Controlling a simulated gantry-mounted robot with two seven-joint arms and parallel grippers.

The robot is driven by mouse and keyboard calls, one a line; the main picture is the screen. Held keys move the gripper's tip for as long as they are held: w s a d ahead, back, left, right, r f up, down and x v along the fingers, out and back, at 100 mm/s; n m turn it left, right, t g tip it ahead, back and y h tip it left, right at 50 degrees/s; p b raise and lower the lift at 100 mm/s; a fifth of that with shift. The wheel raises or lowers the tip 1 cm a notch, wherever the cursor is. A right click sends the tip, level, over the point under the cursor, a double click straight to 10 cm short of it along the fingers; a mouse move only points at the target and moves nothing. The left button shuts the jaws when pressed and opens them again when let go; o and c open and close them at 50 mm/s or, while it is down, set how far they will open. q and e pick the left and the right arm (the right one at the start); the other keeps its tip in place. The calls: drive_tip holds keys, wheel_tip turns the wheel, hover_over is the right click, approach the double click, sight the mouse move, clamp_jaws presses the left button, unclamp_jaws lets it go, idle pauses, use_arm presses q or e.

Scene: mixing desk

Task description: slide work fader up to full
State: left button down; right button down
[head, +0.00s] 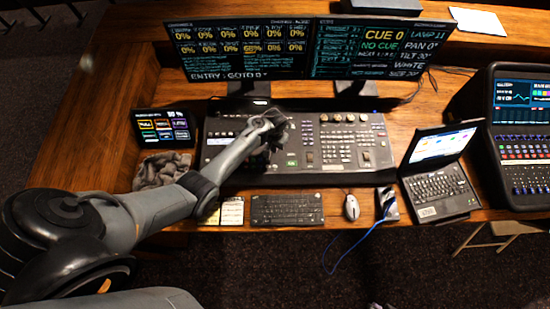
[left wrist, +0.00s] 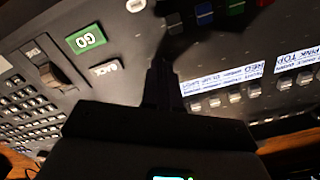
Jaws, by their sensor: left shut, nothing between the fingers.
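The grey lighting console (head: 215,150) lies on the desk, with rows of keys and several sliders. My left gripper (head: 268,153) is over the console's left-middle part, pointing down. In the left wrist view its fingers (left wrist: 163,78) are shut with nothing between them, close above the panel. Near the fingertips at the top are a black fader cap (left wrist: 174,21), a blue cap (left wrist: 204,14) and a green cap (left wrist: 235,7). No label that I can read marks the work fader, so I cannot tell which cap it is. My right gripper is not in view.
Two monitors (head: 240,47) stand behind the console. A small touchscreen (head: 163,127) and a grey cloth (head: 160,170) are to the left. A keyboard (head: 287,209), mouse (head: 351,208) and laptop (head: 440,185) are in front and right. A green GO button (left wrist: 86,39) is left of the fingers.

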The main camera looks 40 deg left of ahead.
use_arm(q)
drive_tip(key=shift+w+a+f, duration=0.15)
drive_tip(key=shift+a+f, duration=0.05)
drive_tip(key=shift+a, duration=0.05)
drive_tip(key=shift+w+a+b, duration=0.15)
drive_tip(key=shift+b, duration=0.2)
idle(0.3)
drive_tip(key=shift+w+a, duration=0.25)
drive_tip(key=shift+r, duration=0.1)
drive_tip(key=shift+r+p, duration=0.8)
drive_tip(key=shift+p, duration=0.05)
wheel_tip(320, 180, up, 3)
drive_tip(key=p, duration=0.3)
drive_tip(key=shift+r, duration=0.2)
drive_tip(key=shift+p, duration=0.3)
drive_tip(key=shift+r, duration=0.15)
